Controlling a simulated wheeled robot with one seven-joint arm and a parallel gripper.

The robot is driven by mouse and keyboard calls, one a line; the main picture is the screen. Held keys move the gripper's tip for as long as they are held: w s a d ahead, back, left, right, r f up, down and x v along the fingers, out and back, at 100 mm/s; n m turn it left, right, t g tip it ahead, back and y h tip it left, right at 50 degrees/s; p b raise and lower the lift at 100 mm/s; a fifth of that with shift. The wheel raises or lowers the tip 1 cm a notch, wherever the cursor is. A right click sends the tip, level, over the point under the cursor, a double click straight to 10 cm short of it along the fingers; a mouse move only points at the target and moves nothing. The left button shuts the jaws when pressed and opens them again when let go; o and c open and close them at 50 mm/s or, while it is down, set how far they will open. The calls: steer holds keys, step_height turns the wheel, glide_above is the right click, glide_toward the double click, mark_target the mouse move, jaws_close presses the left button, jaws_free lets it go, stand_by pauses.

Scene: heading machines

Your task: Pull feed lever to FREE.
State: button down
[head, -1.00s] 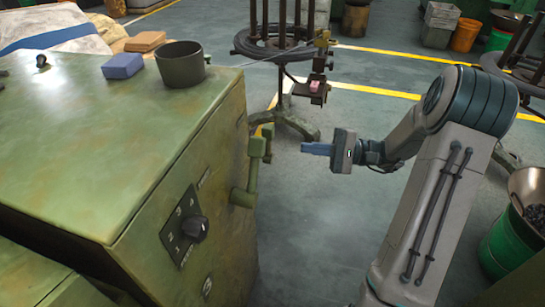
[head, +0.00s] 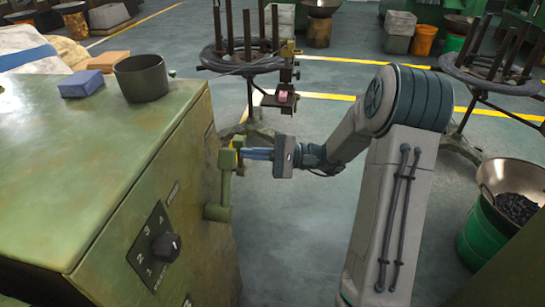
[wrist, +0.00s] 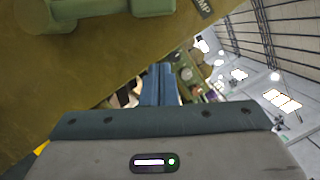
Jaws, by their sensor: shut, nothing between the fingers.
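The feed lever appears to be the green upright lever (head: 224,188) on the right side face of the green machine (head: 150,170). Its foot is a stubby round hub and its top carries a short knob. My gripper (head: 246,154) points left at the lever's top, with its blue fingers together and empty. The fingertips look very near the knob or just behind it; I cannot tell if they touch. In the wrist view the shut fingers (wrist: 158,85) lie below a green lever part (wrist: 105,10), apart from it in the picture. No FREE mark is readable.
A rotary knob (head: 165,246) with a numbered plate is on the same machine face. A dark cup (head: 141,80), a blue block (head: 81,84) and an orange block (head: 108,61) sit on top. A wire-coil stand (head: 250,60) stands behind.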

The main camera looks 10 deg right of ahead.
steer(key=shift+s+a+r+b, duration=0.2)
steer(key=shift+s+a+r, duration=0.35)
steer(key=shift+s+a, duration=0.15)
steer(key=shift+s+a+r+b, duration=0.15)
steer(key=shift+s+a+r, duration=0.45)
steer(key=shift+s, duration=0.2)
